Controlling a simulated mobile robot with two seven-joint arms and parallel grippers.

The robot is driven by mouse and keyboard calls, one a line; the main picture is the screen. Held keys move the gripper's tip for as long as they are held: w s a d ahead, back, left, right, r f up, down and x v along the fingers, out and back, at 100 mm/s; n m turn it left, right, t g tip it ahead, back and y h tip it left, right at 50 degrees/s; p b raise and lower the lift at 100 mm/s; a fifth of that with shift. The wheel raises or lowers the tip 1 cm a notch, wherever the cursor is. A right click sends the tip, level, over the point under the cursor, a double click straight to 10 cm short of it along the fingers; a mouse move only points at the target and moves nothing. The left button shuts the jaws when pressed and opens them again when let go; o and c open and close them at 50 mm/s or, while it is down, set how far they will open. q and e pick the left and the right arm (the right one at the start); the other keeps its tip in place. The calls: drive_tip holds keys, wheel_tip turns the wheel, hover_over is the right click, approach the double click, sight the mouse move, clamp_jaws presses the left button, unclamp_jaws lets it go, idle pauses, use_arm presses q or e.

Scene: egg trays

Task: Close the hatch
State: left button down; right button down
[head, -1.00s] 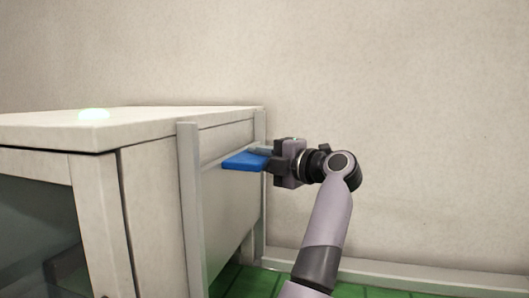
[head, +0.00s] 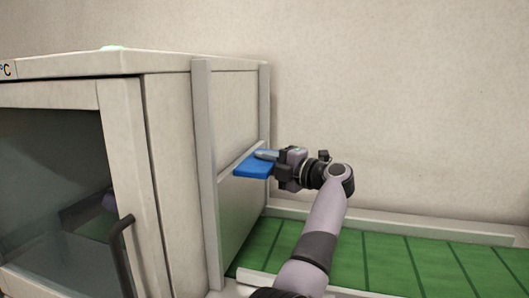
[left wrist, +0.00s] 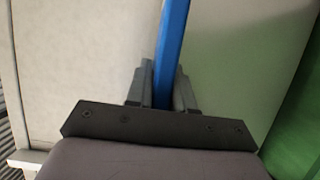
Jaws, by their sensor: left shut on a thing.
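The hatch (head: 243,212) is a flat pale panel standing between two upright grey rails on the side of a white cabinet. A flat blue handle (head: 245,168) sticks out from the hatch near its top edge. My left gripper (head: 268,163) is shut on the blue handle, with a finger on each side of it. In the left wrist view the blue handle (left wrist: 172,45) runs up the picture from between the two grey fingers (left wrist: 163,92). The hatch's lower edge is partly hard to make out. My right gripper is not in view.
The cabinet (head: 165,60) has a glass front door with a dark handle (head: 121,255). A green ribbed surface (head: 390,262) with a pale low border lies right of the cabinet. A plain wall stands behind. The space right of my arm is clear.

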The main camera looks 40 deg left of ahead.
use_arm(q)
drive_tip(key=shift+f, duration=0.95)
drive_tip(key=shift+d, duration=0.1)
drive_tip(key=c, duration=1.1)
unclamp_jaws()
drive_tip(key=shift+f, duration=0.1)
drive_tip(key=d, duration=0.2)
drive_tip(key=d+b, duration=0.1)
drive_tip(key=d, duration=0.4)
drive_tip(key=shift+w, duration=0.4)
drive_tip(key=shift+s+d, duration=0.1)
